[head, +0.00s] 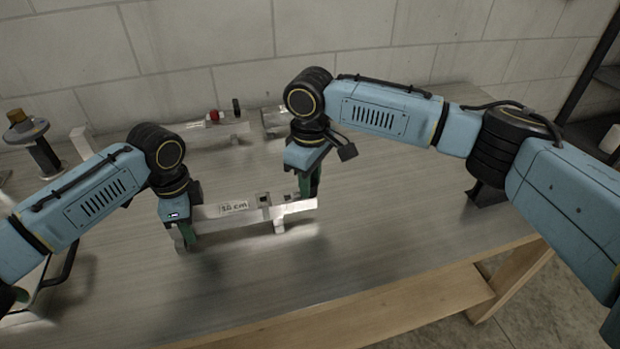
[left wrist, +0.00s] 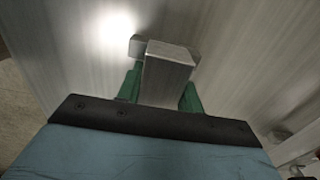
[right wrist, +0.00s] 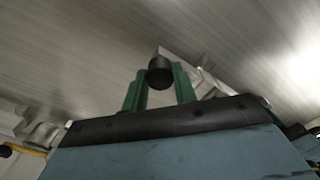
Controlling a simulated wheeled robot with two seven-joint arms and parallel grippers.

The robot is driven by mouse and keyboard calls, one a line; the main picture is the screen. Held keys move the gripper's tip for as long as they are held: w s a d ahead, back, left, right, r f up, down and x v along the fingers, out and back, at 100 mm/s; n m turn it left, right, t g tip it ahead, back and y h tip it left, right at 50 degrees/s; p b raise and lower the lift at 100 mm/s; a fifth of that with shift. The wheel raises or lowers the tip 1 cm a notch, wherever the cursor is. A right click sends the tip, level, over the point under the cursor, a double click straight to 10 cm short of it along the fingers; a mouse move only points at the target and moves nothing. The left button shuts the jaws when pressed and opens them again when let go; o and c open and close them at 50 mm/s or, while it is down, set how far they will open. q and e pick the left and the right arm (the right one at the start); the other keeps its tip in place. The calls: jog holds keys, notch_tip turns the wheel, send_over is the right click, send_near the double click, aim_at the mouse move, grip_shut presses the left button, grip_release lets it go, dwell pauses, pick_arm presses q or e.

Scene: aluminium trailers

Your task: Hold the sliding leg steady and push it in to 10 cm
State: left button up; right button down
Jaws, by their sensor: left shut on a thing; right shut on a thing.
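The sliding leg (head: 213,210), a pale aluminium square bar, lies level above the table with a "10 cm" label on its side. My left gripper (head: 185,236) is shut on its left end. In the left wrist view, the green fingers (left wrist: 160,95) flank the square metal bar (left wrist: 168,75). My right gripper (head: 308,185) is at the assembly's right end, beside a metal bracket (head: 278,213). In the right wrist view its green fingers (right wrist: 160,90) are closed around a black round-capped part (right wrist: 160,72). How that part joins the leg is hidden.
Behind the leg, another aluminium bar with a red knob (head: 214,115) and a black knob lies near the wall. A dark post with a brass-coloured top (head: 35,140) stands at the left. The front of the table (head: 380,265) is clear.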

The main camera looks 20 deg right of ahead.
pick_arm(q)
jog(key=shift+d, duration=0.1)
pick_arm(e)
jog(key=a, duration=0.5)
jog(key=shift+a, duration=0.3)
jog(key=c, duration=1.1)
grip_release()
jog(key=shift+d, duration=0.1)
notch_tip(320, 180, up, 12)
